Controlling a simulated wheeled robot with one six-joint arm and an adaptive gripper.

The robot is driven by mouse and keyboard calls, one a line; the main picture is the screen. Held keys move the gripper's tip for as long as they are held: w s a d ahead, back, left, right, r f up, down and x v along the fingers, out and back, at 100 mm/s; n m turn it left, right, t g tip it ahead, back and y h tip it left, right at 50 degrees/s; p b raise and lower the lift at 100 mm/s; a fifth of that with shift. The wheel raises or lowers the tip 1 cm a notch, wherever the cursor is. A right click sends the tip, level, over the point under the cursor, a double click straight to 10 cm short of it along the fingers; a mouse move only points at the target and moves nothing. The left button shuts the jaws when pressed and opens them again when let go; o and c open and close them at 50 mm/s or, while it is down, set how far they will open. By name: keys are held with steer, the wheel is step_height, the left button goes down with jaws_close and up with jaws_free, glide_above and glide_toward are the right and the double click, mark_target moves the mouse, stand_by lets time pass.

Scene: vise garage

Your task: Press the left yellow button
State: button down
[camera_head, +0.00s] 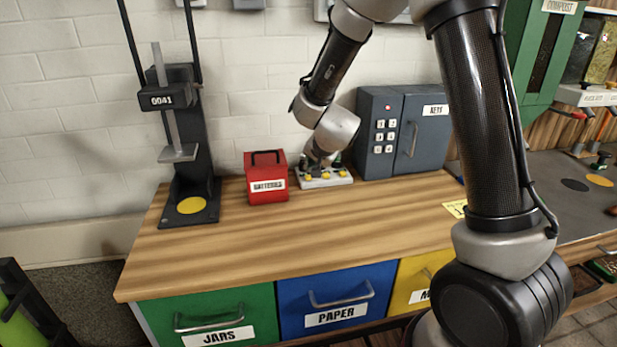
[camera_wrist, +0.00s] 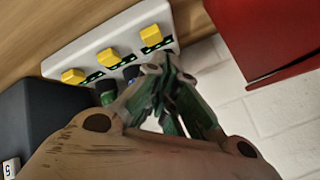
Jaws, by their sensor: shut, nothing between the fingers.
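A white panel (camera_head: 322,184) with three yellow buttons sits on the wooden bench against the wall, right of the red box. The left yellow button (camera_head: 308,178) is at the panel end nearest that box. In the wrist view the panel (camera_wrist: 90,55) appears turned around, so this same button (camera_wrist: 151,35) is the rightmost of the three. My gripper (camera_head: 318,163) is over the back of the panel. In the wrist view its fingertips (camera_wrist: 158,70) are together and empty, close to the left button. I cannot tell whether they touch the panel.
The red batteries box (camera_head: 268,187) stands just left of the panel. A dark grey key safe (camera_head: 404,132) with a keypad stands just right. A black press stand (camera_head: 187,150) is at the bench's left end. The bench front (camera_head: 300,235) is clear.

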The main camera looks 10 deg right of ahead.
steer(key=shift+f, duration=0.15)
steer(key=shift+f, duration=0.3)
steer(key=shift+f, duration=0.45)
stand_by(0.6)
steer(key=shift+r, duration=0.9)
stand_by(0.4)
